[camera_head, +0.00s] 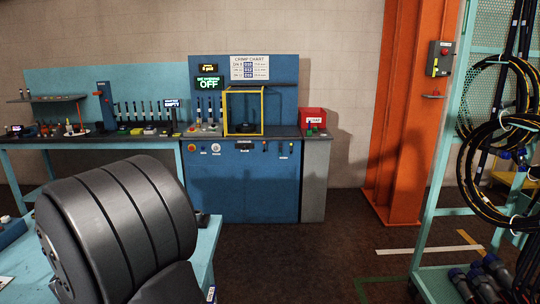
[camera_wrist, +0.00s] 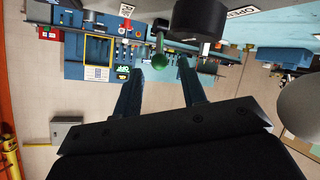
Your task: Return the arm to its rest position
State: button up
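My gripper (camera_wrist: 160,65) shows in the wrist view with its two dark fingers spread apart. No object touches the inner faces of the fingers. A small green round-ended thing (camera_wrist: 158,48) shows in the gap past the fingertips, apart from both; how far off it is I cannot tell. The wrist view is upside down. In the head view a large dark ribbed arm part of mine (camera_head: 118,225) fills the lower left, and my gripper does not show there.
A light-blue bench (camera_head: 205,250) lies under the arm part. Behind stand a blue crimping station (camera_head: 243,185) with a yellow-framed opening, a red bin (camera_head: 313,117) and an orange column (camera_head: 405,110). A hose rack (camera_head: 440,160) stands right. The middle floor is clear.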

jog(key=v, duration=1.3)
jog(key=x, duration=1.6)
jog(key=shift+w+a+f, duration=0.1)
jog(key=shift+w+f, duration=0.15)
jog(key=shift+w, duration=0.05)
jog(key=shift+w+a, duration=0.1)
jog(key=shift+w, duration=0.3)
jog(key=shift+w+g, duration=0.1)
jog(key=shift+g, duration=0.3)
jog(key=shift+w+r+g, duration=0.15)
jog(key=shift+w+g, duration=0.35)
jog(key=shift+g, duration=0.7)
jog(key=shift+w+m+g, duration=0.35)
jog(key=shift+m+g, duration=0.05)
jog(key=shift+g, duration=0.5)
jog(key=shift+w+g+h, duration=0.3)
jog(key=shift+w+g, duration=0.25)
jog(key=shift+g, duration=0.55)
